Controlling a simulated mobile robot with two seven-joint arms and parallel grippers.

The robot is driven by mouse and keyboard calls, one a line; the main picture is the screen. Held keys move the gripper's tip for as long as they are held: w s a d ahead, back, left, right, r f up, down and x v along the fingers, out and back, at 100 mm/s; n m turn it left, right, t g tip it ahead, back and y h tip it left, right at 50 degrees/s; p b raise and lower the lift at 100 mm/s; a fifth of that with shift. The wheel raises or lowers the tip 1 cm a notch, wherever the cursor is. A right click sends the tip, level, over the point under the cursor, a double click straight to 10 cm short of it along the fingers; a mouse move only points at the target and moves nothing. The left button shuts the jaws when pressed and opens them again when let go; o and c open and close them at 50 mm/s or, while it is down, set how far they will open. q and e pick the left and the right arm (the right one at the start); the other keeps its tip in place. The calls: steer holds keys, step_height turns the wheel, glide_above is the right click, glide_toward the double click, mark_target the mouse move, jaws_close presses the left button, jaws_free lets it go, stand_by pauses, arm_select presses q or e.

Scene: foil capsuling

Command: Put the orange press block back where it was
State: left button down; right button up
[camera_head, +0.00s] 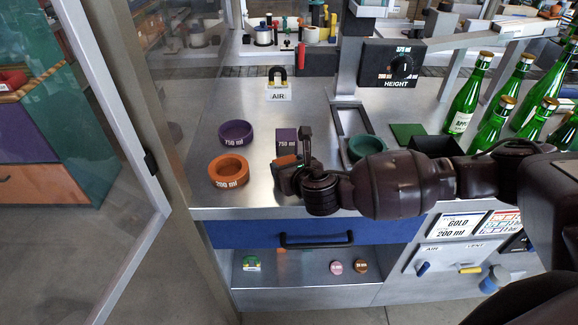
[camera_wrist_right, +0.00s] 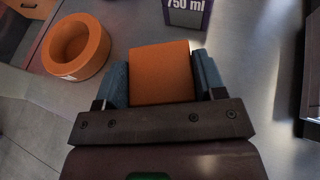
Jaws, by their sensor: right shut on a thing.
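The orange press block (camera_wrist_right: 160,74) is between the two fingers of my right gripper (camera_wrist_right: 163,84), which is shut on it. In the head view my right gripper (camera_head: 291,168) is over the front part of the metal bench, right of the orange 200 ml ring, and the block (camera_head: 286,160) shows only as a small orange patch. The purple 750 ml block (camera_head: 287,141) stands just behind the gripper; it also shows in the wrist view (camera_wrist_right: 188,10). Whether the orange block touches the bench I cannot tell. My left gripper is not in view.
The orange 200 ml ring (camera_head: 228,170) and purple 750 ml ring (camera_head: 236,133) lie left on the bench. A green ring (camera_head: 367,147) lies to the right. Green bottles (camera_head: 466,100) stand at the right. A glass door (camera_head: 75,150) stands open at left.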

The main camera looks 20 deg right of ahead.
steer(key=o, duration=1)
steer(key=shift+f, duration=0.1)
steer(key=shift+o, duration=0.2)
steer(key=shift+s, duration=0.1)
steer(key=v, duration=1.2)
